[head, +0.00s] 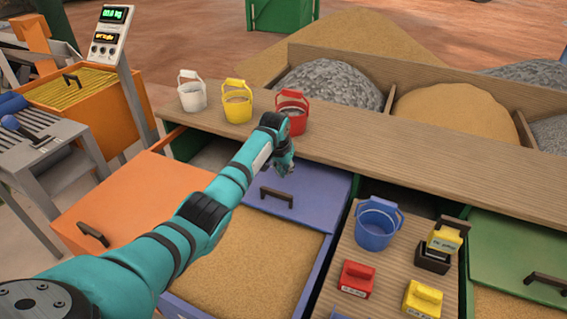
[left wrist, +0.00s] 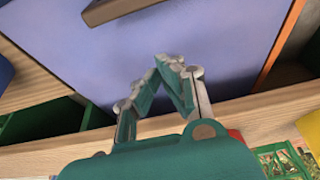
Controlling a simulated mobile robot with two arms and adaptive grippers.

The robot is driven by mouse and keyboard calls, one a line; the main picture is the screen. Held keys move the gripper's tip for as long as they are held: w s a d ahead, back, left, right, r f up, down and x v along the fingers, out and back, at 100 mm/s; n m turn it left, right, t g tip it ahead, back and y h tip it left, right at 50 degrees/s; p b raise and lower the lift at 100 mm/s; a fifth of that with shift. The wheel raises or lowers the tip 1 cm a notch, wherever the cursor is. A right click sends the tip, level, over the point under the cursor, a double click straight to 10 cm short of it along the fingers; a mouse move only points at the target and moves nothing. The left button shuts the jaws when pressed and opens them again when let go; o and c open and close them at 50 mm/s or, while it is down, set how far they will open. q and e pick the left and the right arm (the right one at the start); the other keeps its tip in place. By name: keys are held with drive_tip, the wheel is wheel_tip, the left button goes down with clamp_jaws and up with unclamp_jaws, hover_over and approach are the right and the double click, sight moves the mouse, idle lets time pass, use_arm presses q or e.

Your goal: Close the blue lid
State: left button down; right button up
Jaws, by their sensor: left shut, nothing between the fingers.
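The blue lid (head: 325,190) is a flat panel with a dark brown handle (head: 277,196). It covers the rear part of a bin, and sand (head: 252,262) lies open in front of it. My left gripper (head: 287,176) is shut and empty above the rear part of the lid, behind the handle. In the left wrist view, the gripper's fingers (left wrist: 160,78) are over the blue lid (left wrist: 215,45), and part of the handle (left wrist: 112,9) shows at the top. I cannot tell whether the fingertips touch the lid. My right gripper is not in view.
White, yellow and red buckets (head: 291,110) stand on the wooden shelf (head: 420,148) behind the bins. An orange lid (head: 140,205) is at left, a green lid (head: 520,250) at right. A blue bucket (head: 376,228) and several small blocks stand on the wooden board right of the blue bin.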

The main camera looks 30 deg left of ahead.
use_arm(q)
drive_tip(key=shift+x, duration=1.1)
drive_tip(key=shift+s, duration=0.15)
drive_tip(key=shift+s+p, duration=0.7)
drive_tip(key=shift+s+d+p, duration=0.1)
drive_tip(key=shift+s+p, duration=0.55)
drive_tip(key=shift+s, duration=0.5)
